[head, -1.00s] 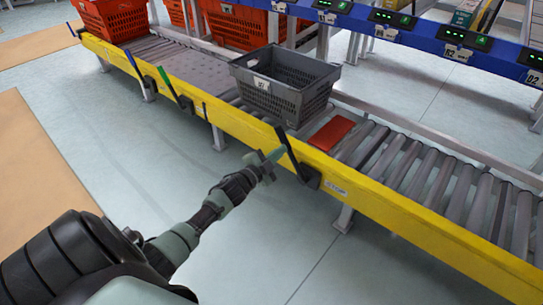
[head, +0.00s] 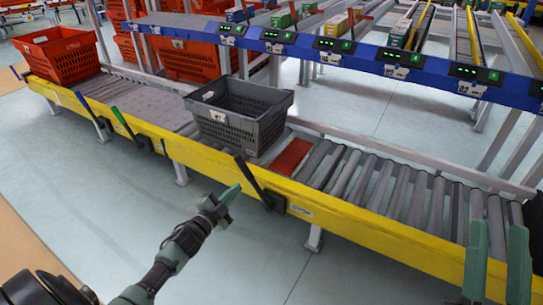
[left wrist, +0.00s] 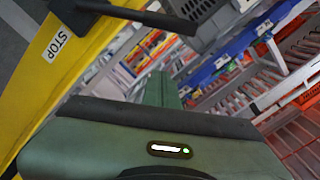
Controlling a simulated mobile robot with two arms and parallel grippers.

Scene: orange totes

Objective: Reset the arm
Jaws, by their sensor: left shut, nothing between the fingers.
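My left arm reaches in from the bottom left of the head view. Its green left gripper (head: 229,194) is shut and empty, just in front of the conveyor's yellow side rail (head: 345,217). Its fingertips are close to a black lever (head: 258,183) on that rail; whether they touch cannot be told. In the left wrist view the shut fingers (left wrist: 161,90) point toward the racks. My right gripper (head: 497,255) shows at the bottom right of the head view, its two green fingers apart with nothing between them.
A grey crate (head: 235,135) stands on the roller conveyor beside a red plate (head: 291,157). Blue (head: 83,102) and green (head: 122,123) levers stand further left. An orange tote (head: 60,58) sits at the far left. A blue rack beam (head: 300,40) runs behind. Floor in front is clear.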

